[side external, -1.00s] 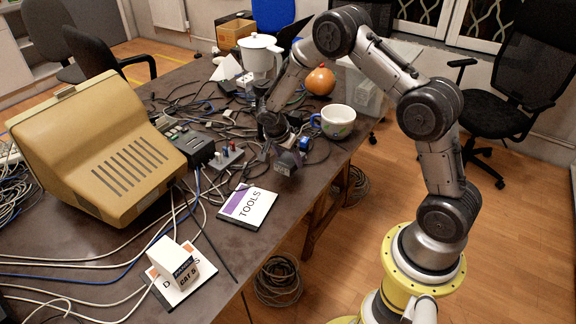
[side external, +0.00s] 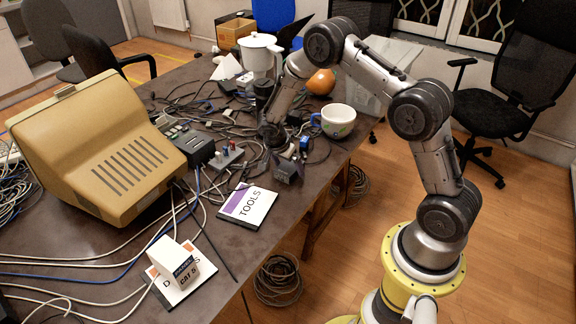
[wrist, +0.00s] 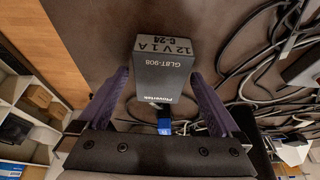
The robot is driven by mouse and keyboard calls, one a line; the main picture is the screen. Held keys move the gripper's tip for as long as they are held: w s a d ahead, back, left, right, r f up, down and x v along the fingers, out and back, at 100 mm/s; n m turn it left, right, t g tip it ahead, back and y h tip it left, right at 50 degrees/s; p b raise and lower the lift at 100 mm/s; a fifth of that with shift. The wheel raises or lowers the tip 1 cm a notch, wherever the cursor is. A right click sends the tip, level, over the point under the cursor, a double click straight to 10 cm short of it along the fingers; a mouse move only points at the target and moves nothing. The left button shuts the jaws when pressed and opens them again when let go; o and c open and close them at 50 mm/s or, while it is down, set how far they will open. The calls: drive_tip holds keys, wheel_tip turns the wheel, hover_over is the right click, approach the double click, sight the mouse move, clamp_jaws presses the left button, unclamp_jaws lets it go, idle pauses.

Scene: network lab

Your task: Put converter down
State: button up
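The converter is a dark grey box (side external: 287,166) with a printed label, standing on the table near its right edge, in front of the white mug. My gripper (side external: 278,140) is just behind the converter in the side view.
A white mug (side external: 338,121) stands close to the right of my gripper. Tangled cables (side external: 215,120) cover the table behind and to the left. A TOOLS card (side external: 247,206) lies at the front left, and a beige monitor (side external: 105,150) stands further left.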

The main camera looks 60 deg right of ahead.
drive_tip(key=shift+r, duration=0.1)
drive_tip(key=s+a+r+n+t, duration=0.1)
drive_tip(key=s+a+r, duration=0.15)
drive_tip(key=r, duration=0.65)
drive_tip(key=s+a+r+n, duration=0.15)
drive_tip(key=a+r, duration=0.25)
drive_tip(key=r, duration=0.6)
drive_tip(key=s+a+r+n+t+y, duration=0.2)
drive_tip(key=s+a+r+n, duration=0.1)
drive_tip(key=s+r+n, duration=0.4)
drive_tip(key=s+a+r+n+t+y, duration=0.1)
drive_tip(key=s+a+r+n, duration=0.1)
drive_tip(key=s, duration=0.6)
drive_tip(key=s+a+r+n+t+y, duration=0.1)
drive_tip(key=s+a+r+n, duration=0.1)
drive_tip(key=s+n, duration=0.4)
drive_tip(key=s+a, duration=0.1)
drive_tip(key=s, duration=0.1)
drive_tip(key=shift+s+a+t, duration=0.3)
drive_tip(key=shift+a, duration=0.1)
